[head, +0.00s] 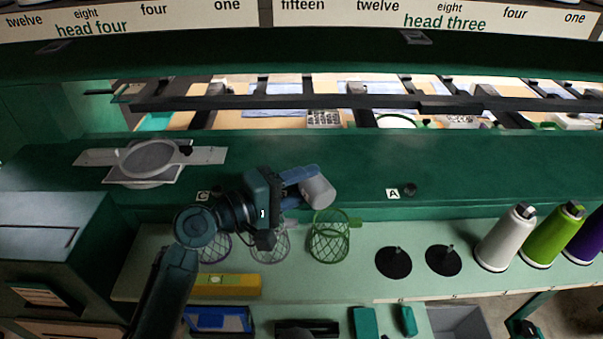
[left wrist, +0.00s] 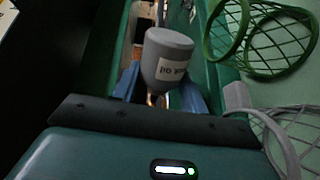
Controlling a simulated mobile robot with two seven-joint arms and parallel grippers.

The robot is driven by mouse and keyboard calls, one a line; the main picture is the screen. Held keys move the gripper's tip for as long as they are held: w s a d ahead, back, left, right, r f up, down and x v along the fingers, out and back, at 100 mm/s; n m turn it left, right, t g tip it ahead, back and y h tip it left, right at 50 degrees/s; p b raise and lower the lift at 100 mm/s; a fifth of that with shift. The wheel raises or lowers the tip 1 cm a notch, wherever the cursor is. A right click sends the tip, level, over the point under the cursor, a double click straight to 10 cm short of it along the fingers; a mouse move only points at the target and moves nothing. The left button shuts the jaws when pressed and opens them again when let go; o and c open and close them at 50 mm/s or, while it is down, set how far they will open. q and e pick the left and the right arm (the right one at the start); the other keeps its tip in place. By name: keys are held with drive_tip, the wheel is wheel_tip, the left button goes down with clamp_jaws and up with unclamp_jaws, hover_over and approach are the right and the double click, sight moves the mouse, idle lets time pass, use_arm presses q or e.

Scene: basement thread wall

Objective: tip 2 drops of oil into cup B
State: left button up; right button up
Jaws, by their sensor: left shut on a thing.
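My left gripper (head: 296,186) is shut on a grey oil bottle (head: 318,190) over the front edge of the green ledge. In the left wrist view the bottle (left wrist: 168,58) sits between the blue fingers (left wrist: 158,96), wide end away from the camera, narrow end between the fingers. Its label "oil" reads upside down. A small dark cup (head: 410,189) stands on the ledge beside the label A (head: 393,194). A label C (head: 203,196) shows left of my gripper. I see no label B; my gripper and arm cover part of the ledge between. My right gripper is not in view.
A green wire basket (head: 330,240) hangs just below the bottle, with other baskets beside it, partly behind my arm. White (head: 500,240) and green (head: 552,236) thread cones stand at right. A round mesh piece (head: 148,160) lies on the ledge at left.

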use_arm(q)
drive_tip(key=shift+r+p, duration=0.1)
drive_tip(key=shift+p, duration=0.3)
drive_tip(key=shift+n+p, duration=0.45)
drive_tip(key=shift+n, duration=0.05)
drive_tip(key=shift+w+n, duration=0.1)
drive_tip(key=shift+n, duration=0.5)
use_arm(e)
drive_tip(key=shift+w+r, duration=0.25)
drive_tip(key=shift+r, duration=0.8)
